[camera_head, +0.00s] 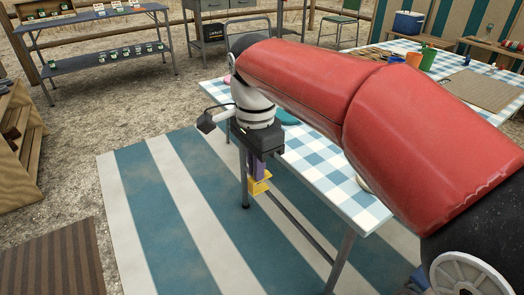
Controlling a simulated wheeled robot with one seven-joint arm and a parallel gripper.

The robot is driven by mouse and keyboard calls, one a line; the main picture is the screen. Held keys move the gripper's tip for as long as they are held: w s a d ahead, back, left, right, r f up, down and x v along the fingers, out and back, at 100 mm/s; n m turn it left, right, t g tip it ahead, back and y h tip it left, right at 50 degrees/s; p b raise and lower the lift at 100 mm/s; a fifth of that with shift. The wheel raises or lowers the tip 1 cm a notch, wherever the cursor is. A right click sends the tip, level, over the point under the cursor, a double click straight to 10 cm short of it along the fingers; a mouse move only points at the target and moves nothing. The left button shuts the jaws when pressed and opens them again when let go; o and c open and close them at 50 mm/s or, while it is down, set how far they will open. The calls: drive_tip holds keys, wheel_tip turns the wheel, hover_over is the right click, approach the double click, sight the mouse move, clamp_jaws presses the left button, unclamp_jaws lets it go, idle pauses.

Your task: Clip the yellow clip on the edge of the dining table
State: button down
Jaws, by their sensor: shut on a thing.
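My gripper (259,172) hangs pointing down beside the near left edge of the dining table (337,178), which has a blue and white checked top. It is shut on the yellow clip (260,187), which shows just below the purple part at my fingers. The clip appears to be lower than the tabletop, over the striped mat. I cannot tell whether it touches the table edge. My red-covered arm crosses the picture and hides much of the table's middle.
A blue and white striped mat (165,200) lies under the table. Table legs (341,262) stand near my gripper. A teal item (287,117) lies on the tabletop behind my gripper. A green cup (428,59) and a blue cooler (408,22) are at the back right.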

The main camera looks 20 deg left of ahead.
drive_tip(key=shift+w+d+f+b, duration=0.35)
drive_tip(key=shift+w+d+f, duration=0.1)
drive_tip(key=shift+w+d, duration=0.45)
drive_tip(key=shift+w+d+f+b, duration=0.3)
drive_tip(key=shift+w+d+f, duration=0.2)
drive_tip(key=shift+w+d, duration=0.4)
drive_tip(key=shift+w+d+f+b, duration=0.4)
drive_tip(key=shift+w+d, duration=0.35)
drive_tip(key=shift+w, duration=0.3)
drive_tip(key=shift+w+d+p, duration=0.2)
drive_tip(key=shift+p, duration=0.3)
drive_tip(key=shift+w+d, duration=0.2)
drive_tip(key=shift+w, duration=0.05)
drive_tip(key=shift+w+d+p, duration=0.35)
drive_tip(key=shift+w+p, duration=0.05)
drive_tip(key=shift+w+d, duration=0.2)
drive_tip(key=shift+w, duration=0.05)
drive_tip(key=shift+w+d, duration=0.1)
drive_tip(key=shift+w, duration=0.05)
drive_tip(key=shift+w+d+p, duration=0.25)
drive_tip(key=shift+p, duration=0.2)
